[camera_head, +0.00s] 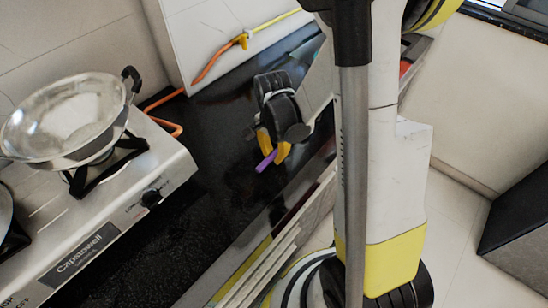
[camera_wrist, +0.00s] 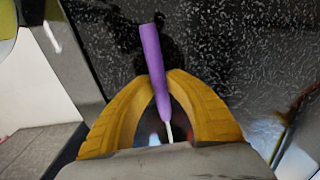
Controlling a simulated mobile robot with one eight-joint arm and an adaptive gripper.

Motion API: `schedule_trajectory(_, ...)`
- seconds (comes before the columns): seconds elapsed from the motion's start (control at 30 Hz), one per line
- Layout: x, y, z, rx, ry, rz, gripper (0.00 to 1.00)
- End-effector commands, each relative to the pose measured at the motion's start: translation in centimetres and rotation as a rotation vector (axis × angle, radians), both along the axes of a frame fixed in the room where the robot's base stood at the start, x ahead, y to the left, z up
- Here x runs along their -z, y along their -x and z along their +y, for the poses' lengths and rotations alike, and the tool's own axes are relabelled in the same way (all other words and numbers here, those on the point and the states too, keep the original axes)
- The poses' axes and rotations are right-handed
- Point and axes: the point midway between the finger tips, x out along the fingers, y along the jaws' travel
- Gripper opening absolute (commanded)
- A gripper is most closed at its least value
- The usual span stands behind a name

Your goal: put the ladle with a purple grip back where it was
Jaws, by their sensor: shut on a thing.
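The ladle's purple grip (camera_head: 266,161) shows just below my gripper (camera_head: 273,148) in the head view, over the black counter. In the wrist view my gripper's yellow fingers (camera_wrist: 160,82) are closed on the purple grip (camera_wrist: 151,48). A thin pale shaft (camera_wrist: 169,131) runs from the grip back between the fingers. The ladle's bowl is not visible in either view. I cannot tell whether the grip touches the counter.
A gas stove (camera_head: 110,215) with a metal wok (camera_head: 68,118) stands at the left. An orange hose (camera_head: 165,127) lies behind. The black counter (camera_head: 190,215) between stove and gripper is clear. The counter's front edge, with drawers below, runs beside my arm.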

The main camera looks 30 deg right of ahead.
Motion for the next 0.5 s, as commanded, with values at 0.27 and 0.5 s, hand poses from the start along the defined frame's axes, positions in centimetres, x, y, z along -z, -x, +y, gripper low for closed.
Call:
schedule_trajectory(0.27, 0.13, 0.03, -0.01, 0.000, 0.000, 0.000, 0.00)
schedule_trajectory(0.5, 0.23, 0.03, -0.01, 0.000, 0.000, 0.000, 0.40)
